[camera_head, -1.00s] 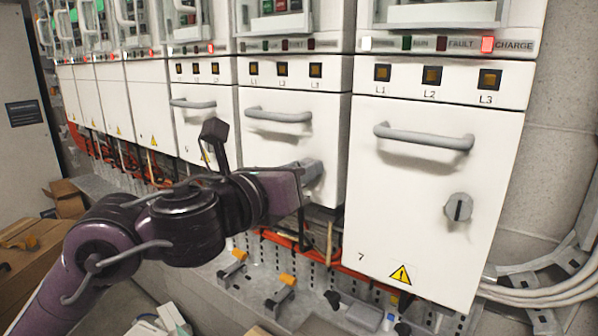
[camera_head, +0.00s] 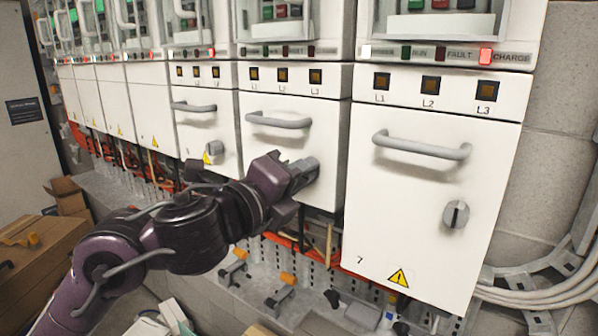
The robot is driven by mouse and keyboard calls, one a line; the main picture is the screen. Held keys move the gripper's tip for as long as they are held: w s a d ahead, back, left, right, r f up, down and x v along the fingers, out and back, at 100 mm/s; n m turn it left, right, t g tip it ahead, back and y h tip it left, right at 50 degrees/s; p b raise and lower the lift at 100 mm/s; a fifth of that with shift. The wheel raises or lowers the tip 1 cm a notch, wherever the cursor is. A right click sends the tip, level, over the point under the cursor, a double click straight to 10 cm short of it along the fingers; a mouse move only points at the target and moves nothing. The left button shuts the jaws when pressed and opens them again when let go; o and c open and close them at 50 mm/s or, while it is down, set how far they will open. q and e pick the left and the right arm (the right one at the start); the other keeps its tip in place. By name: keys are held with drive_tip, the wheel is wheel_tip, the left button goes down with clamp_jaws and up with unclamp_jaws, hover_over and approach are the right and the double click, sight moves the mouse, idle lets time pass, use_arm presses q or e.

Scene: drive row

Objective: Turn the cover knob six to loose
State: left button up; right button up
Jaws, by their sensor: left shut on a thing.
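The white cover six (camera_head: 322,142) is the middle of the three nearest covers, with a grey bar handle (camera_head: 279,120) near its top. Its knob is hidden behind the fingers of my left gripper (camera_head: 303,174), so its slot angle cannot be read. The left gripper is shut on this knob at the cover's lower right. The cover sits closed in its frame. My right gripper is not in view.
Cover seven (camera_head: 400,230), to the right, has a handle and a slotted knob (camera_head: 456,215). Cover five (camera_head: 205,130) is on the left, its knob (camera_head: 214,148) beside my arm. Orange cables (camera_head: 280,240) run below the covers. A cardboard box (camera_head: 68,195) stands at left.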

use_arm(q)
drive_tip(key=shift+r+n, duration=0.1)
drive_tip(key=shift+n, duration=0.5)
drive_tip(key=o, duration=1)
drive_tip(key=v, duration=0.7)
drive_tip(key=shift+s+a, duration=0.25)
drive_tip(key=shift+a, duration=0.05)
drive_tip(key=shift+n, duration=0.3)
